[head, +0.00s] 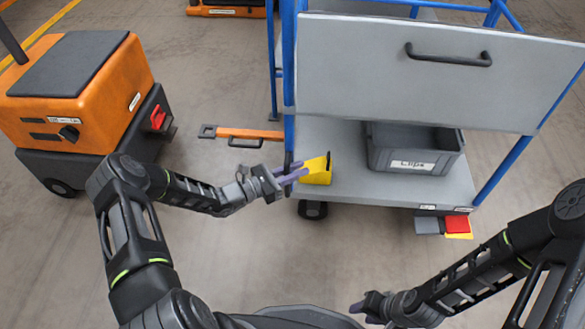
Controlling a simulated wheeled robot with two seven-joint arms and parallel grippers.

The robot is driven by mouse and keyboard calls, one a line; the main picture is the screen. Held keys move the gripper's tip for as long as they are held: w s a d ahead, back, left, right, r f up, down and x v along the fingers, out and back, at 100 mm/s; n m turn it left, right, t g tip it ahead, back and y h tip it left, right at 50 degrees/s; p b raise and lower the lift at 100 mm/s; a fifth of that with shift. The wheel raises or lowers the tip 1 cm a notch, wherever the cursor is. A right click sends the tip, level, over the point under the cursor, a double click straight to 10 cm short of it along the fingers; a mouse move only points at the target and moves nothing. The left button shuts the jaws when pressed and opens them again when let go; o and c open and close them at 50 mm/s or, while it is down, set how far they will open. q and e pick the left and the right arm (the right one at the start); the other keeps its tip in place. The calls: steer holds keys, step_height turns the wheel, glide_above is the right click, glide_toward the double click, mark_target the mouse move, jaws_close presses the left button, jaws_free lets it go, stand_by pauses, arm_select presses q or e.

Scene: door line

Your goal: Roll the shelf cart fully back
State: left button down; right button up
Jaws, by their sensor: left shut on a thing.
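The shelf cart (375,185) has blue posts, a grey lower shelf and a grey upper panel (430,85) with a black bar handle (448,56). A small yellow bin (320,172) sits at the shelf's left front corner. My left gripper (296,174) is at that corner, its fingers shut on what looks like the yellow bin's left side; the exact contact is hard to see. My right gripper (364,312) is low at the bottom centre, apart from the cart. It looks open and empty.
A grey box labelled "Clips" (411,150) stands on the shelf. Red (457,225), yellow and grey flat pieces show under its right front. An orange tow bar (240,134) lies left of the cart, near an orange and black vehicle (90,95). Floor in front is clear.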

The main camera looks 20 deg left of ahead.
arm_select(q)
steer(key=c, duration=1.3)
jaws_free()
steer(key=shift+s+d, duration=0.2)
steer(key=shift+d, duration=0.05)
steer(key=shift+a, duration=0.2)
steer(key=p+v, duration=0.1)
steer(key=v, duration=0.6)
steer(key=shift+s+a+p, duration=0.15)
steer(key=shift+s+p, duration=0.15)
steer(key=shift+r, duration=0.1)
